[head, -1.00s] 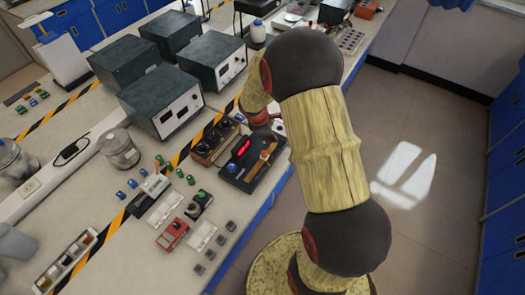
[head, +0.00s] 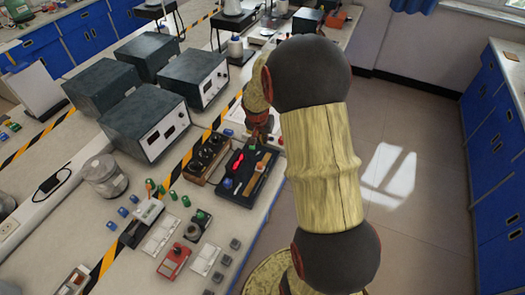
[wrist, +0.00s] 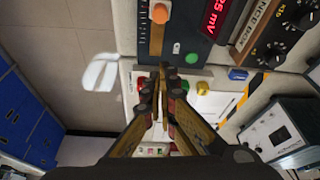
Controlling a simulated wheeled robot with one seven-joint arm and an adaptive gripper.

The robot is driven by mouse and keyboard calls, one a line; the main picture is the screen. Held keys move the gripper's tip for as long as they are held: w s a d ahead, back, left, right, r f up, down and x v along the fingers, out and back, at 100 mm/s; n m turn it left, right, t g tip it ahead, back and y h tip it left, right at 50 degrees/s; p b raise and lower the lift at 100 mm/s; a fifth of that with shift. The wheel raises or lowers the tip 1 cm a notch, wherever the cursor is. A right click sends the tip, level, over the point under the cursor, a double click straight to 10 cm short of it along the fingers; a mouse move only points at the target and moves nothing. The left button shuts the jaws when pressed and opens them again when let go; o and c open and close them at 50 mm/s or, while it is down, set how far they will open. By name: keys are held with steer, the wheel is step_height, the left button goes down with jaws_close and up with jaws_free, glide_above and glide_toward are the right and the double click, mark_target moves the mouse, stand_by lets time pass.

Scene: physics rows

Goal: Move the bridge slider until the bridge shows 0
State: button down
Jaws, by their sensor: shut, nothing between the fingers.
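The bridge (head: 247,188) is a dark panel near the bench's right edge, with a red lit display and a brown strip. In the wrist view its red display (wrist: 218,16) is cut off by the top edge; I can read "25 mV", but not what comes before it. An orange knob (wrist: 160,13), seemingly the slider, sits on the brown strip (wrist: 157,40). My gripper (wrist: 165,75) is shut and empty, just off the strip's near end and apart from the orange knob. In the head view my gripper (head: 259,136) is beyond the bridge, partly hidden by my arm.
A wooden box with black dials (head: 208,156) stands left of the bridge. Grey instrument boxes (head: 150,125) stand farther left. Small modules (head: 174,262) lie nearer. Open floor is right.

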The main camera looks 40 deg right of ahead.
mark_target(260, 167)
steer(key=b+x, duration=0.1)
steer(key=x, duration=0.8)
steer(key=shift+d+f+b, duration=0.1)
steer(key=shift+f+b, duration=0.25)
steer(key=shift+a+f, duration=0.1)
steer(key=shift+a, duration=0.15)
steer(key=shift+s+a+b, duration=0.15)
steer(key=shift+s+a, duration=0.35)
steer(key=shift+a, duration=0.2)
steer(key=shift+s+a+b, duration=0.15)
steer(key=shift+s+a, duration=0.35)
steer(key=shift+a, duration=0.25)
steer(key=shift+s+a+b, duration=0.1)
steer(key=shift+a+b, duration=0.1)
steer(key=shift+b, duration=0.4)
steer(key=shift+s+a+b, duration=0.25)
steer(key=shift+a+b, duration=0.05)
steer(key=shift+b, duration=0.05)
steer(key=shift+w, duration=0.1)
